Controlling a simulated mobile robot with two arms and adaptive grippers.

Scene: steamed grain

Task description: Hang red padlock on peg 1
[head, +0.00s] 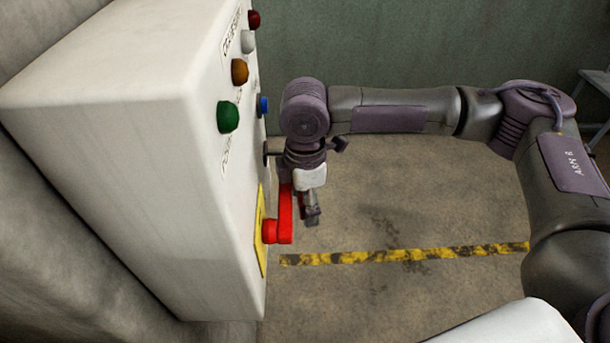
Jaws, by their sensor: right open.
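My right gripper (309,212) is open and points down in front of the white cabinet's face. It is just right of a red lever handle (285,215), which stands out from a yellow plate (260,232) low on the cabinet. I cannot tell whether the gripper touches the handle. A small sliver of red shows beside the fingers; I cannot tell what it belongs to. I cannot make out a red padlock or peg 1. My left gripper is out of view.
The white cabinet (110,100) fills the left, with green (228,117), orange (239,72), white (248,41) and red (254,19) lamps and a blue button (263,107). A yellow-black stripe (400,255) crosses the open floor. A grey table (596,85) stands at far right.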

